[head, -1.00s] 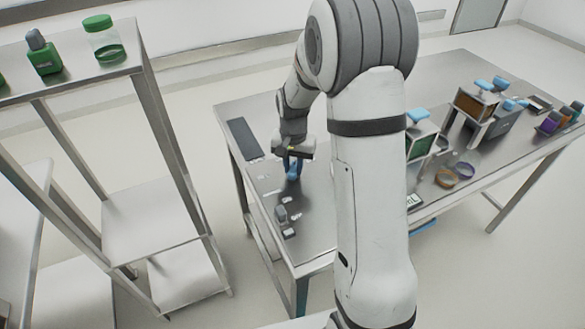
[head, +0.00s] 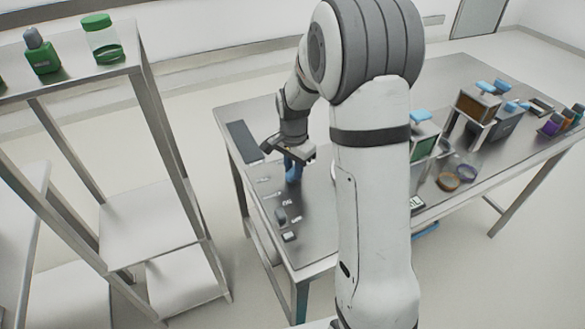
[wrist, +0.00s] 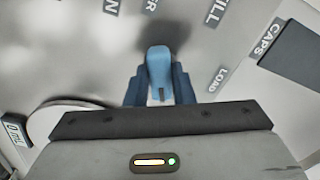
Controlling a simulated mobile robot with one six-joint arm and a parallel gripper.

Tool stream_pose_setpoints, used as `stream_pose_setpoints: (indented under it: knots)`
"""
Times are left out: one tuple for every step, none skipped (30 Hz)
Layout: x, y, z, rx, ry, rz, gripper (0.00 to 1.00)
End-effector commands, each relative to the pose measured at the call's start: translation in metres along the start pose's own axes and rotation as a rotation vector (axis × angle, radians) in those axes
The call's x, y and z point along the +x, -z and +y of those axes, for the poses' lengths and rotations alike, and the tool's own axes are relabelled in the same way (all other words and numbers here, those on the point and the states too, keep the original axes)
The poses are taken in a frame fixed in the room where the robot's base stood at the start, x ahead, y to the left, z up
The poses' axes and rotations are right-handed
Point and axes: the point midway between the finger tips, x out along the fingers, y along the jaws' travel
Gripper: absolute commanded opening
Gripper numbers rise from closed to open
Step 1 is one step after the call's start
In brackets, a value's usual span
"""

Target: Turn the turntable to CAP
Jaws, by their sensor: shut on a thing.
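A light-blue handle (wrist: 159,66) stands between the dark-blue fingers of my gripper (wrist: 159,86) in the wrist view, and the fingers are shut on it. In the head view my gripper (head: 293,168) is low over the left part of the table, and its blue fingers hide most of the handle. In the wrist view, labels lie around the handle: FILL (wrist: 216,12), LOAD (wrist: 218,79) and CAPS (wrist: 269,36). A curved pale edge (wrist: 62,112) shows at the lower left. I cannot tell the turntable's outline or where its pointer points.
A dark flat pad (head: 238,140) lies at the table's left back corner. Small grey pieces (head: 281,215) are in front of my gripper. Boxes (head: 478,105) and round dishes (head: 447,181) are to the right. A shelf (head: 75,70) with green bottles stands left.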

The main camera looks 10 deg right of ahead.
Motion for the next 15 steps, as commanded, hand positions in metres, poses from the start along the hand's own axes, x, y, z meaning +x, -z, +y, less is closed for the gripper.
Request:
stream_pose_setpoints:
  knots:
    - [-0.0002, 0.0002, 0.0001, 0.003, 0.000, 0.000, 0.00]
    - [-0.0002, 0.0002, 0.0001, 0.003, 0.000, 0.000, 0.00]
    - [-0.0003, 0.0002, 0.0001, 0.003, 0.000, 0.000, 0.00]
    - [-0.0003, 0.0003, 0.0001, 0.003, 0.000, 0.000, 0.00]
    - [-0.0002, 0.0002, 0.0001, 0.003, 0.000, 0.000, 0.00]
    - [-0.0002, 0.0003, 0.0001, 0.003, 0.000, 0.000, 0.00]
    - [-0.0002, 0.0003, 0.0001, 0.003, 0.000, 0.000, 0.00]
    - [-0.0003, 0.0003, 0.0001, 0.003, 0.001, 0.000, 0.00]
    - [-0.0003, 0.0003, 0.0001, 0.003, 0.001, 0.000, 0.23]
    - [-0.0003, 0.0003, 0.0001, 0.003, 0.001, 0.000, 0.26]
    - [-0.0003, 0.0002, 0.0001, 0.003, 0.001, 0.000, 0.28]
    - [-0.0003, 0.0002, 0.0001, 0.002, 0.001, 0.000, 0.32]
    - [-0.0002, 0.0002, 0.0001, 0.002, 0.001, 0.000, 0.34]
    - [-0.0002, 0.0002, 0.0001, 0.002, 0.001, 0.000, 0.36]
    - [-0.0002, 0.0002, 0.0001, 0.002, 0.001, 0.000, 0.40]
